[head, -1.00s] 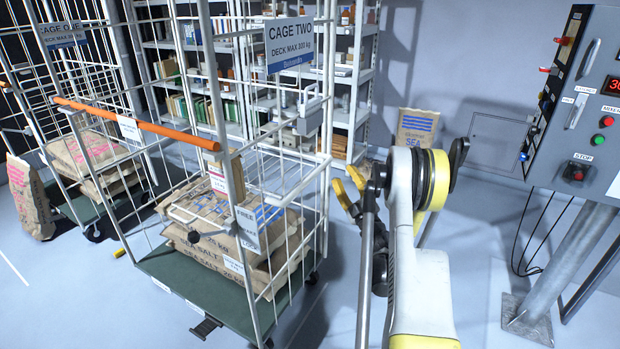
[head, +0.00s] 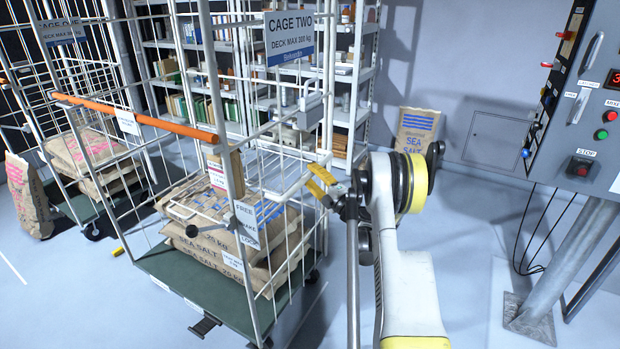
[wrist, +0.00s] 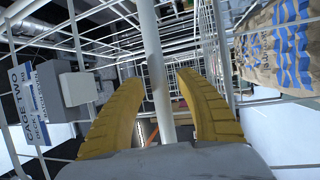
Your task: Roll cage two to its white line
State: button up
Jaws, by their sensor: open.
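Cage two (head: 185,287) is a white wire roll cage with a green deck, an orange handle bar (head: 140,118) and a CAGE TWO sign (head: 289,38). The sign also shows in the wrist view (wrist: 33,105). Sea salt sacks (head: 215,255) lie on its deck. A FREE / BRAKE / LOCK label (head: 246,224) is on its near side. My gripper (head: 320,187) is open at the cage's right side. In the wrist view its yellow fingers (wrist: 158,100) stand apart with a white post between them.
Cage one (head: 62,205) with sacks stands to the left, a loose sack (head: 27,195) beside it. Another white line (head: 12,268) is at far left. Shelves (head: 350,110) and a salt sack (head: 415,132) are behind. A control panel on a post (head: 575,260) stands right.

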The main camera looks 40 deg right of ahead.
jog(key=shift+w, duration=0.2)
jog(key=shift+r, duration=0.1)
jog(key=shift+c, duration=0.2)
grip_shut()
jog(key=shift+s+d, duration=0.25)
jog(key=shift+s, duration=0.4)
jog(key=shift+o, duration=0.2)
grip_release()
jog(key=shift+s+d, duration=0.1)
jog(key=s+f, duration=0.2)
jog(key=s, duration=0.9)
jog(key=shift+s, duration=0.4)
